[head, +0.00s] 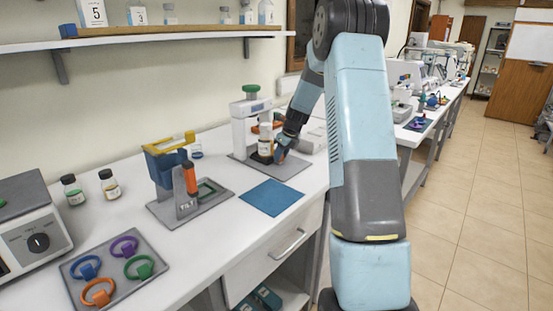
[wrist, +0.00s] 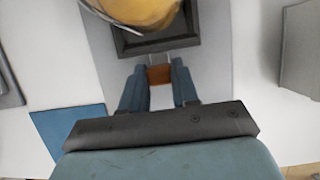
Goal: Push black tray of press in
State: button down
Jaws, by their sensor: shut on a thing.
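The press (head: 247,127) is a white stand with a green knob on a grey base plate at the back of the bench. Its black tray (wrist: 130,45) sits low at the front and shows as a dark square frame in the wrist view. My gripper (wrist: 159,76) is shut on the tray's small orange-brown handle (wrist: 159,74), one blue finger on each side. In the head view my gripper (head: 281,153) is at the press's right front.
A blue mat (head: 272,197) lies in front of the press. To the left stand a device with a blue bin (head: 165,163), two small bottles and a tray of coloured rings (head: 80,281). A pale box (head: 311,137) is right of the press.

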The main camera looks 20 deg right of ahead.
jog(key=w, duration=0.2)
jog(key=w+a, duration=0.1)
jog(key=shift+w+a+r, duration=0.1)
jog(key=shift+w+a, duration=0.05)
jog(key=shift+w, duration=0.25)
jog(key=c, duration=0.9)
grip_release()
jog(key=shift+o, duration=0.3)
jog(key=shift+a, duration=0.15)
jog(key=v, duration=1.3)
jog(key=shift+s+r, duration=0.2)
jog(key=shift+s, duration=0.05)
jog(key=shift+c, duration=0.4)
